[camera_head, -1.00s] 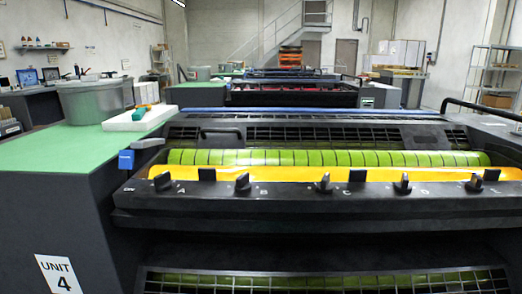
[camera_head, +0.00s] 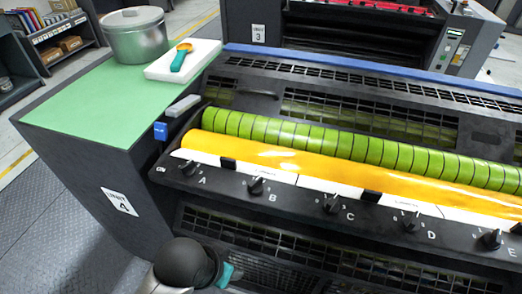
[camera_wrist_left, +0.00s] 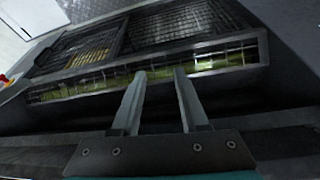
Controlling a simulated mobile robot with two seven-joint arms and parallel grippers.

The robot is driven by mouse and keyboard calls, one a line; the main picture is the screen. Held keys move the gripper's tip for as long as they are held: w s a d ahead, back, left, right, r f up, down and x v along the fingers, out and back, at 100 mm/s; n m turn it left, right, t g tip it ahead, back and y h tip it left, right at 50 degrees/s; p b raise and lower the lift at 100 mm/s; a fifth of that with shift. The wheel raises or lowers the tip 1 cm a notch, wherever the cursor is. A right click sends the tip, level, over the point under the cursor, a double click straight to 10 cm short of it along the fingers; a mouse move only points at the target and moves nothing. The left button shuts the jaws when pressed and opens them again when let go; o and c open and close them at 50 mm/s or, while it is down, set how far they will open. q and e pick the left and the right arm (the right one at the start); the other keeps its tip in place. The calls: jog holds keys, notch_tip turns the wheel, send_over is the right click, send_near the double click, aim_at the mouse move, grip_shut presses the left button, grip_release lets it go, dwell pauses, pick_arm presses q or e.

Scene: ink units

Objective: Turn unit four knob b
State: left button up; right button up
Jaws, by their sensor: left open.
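Unit 4 is a dark ink unit with its number label (camera_head: 119,202) on the left side. Knob B (camera_head: 256,186) is a small black knob on the front ledge, second from the left between knob A (camera_head: 189,168) and knob C (camera_head: 331,204). My left arm rises at the bottom of the head view, below the ledge; its fingers are not clear there. In the left wrist view my left gripper (camera_wrist_left: 160,75) is open and empty, its two fingers apart in front of the unit's lower grille. No knob shows between the fingers. My right gripper is not in view.
Knobs D (camera_head: 410,222) and E (camera_head: 490,239) continue to the right. A blue tag and grey lever (camera_head: 183,105) stand left of the rollers. A metal pot (camera_head: 136,36) and a white tray (camera_head: 200,57) sit on the green top (camera_head: 80,112). Unit 3 stands behind.

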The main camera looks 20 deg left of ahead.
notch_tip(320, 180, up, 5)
jog(key=p, duration=0.6)
pick_arm(q)
jog(key=w+d+r+m+h+p, duration=0.1)
jog(key=w+d+r, duration=0.1)
jog(key=r, duration=0.5)
jog(key=w+d+r+h+p, duration=0.1)
jog(key=w+d+r, duration=0.15)
jog(key=r, duration=0.45)
notch_tip(320, 180, up, 15)
jog(key=m+g+y+p, duration=0.1)
jog(key=m+g+y, duration=0.1)
jog(key=g+y, duration=0.15)
send_over(256, 179)
notch_tip(256, 179, down, 15)
jog(key=shift+r+b, duration=0.1)
jog(key=shift+b, duration=0.6)
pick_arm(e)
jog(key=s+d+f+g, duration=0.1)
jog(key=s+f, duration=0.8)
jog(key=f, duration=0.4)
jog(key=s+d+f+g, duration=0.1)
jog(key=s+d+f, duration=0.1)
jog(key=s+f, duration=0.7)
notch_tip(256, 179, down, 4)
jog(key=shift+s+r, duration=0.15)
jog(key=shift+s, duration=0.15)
pick_arm(q)
jog(key=shift+c, duration=0.4)
grip_shut()
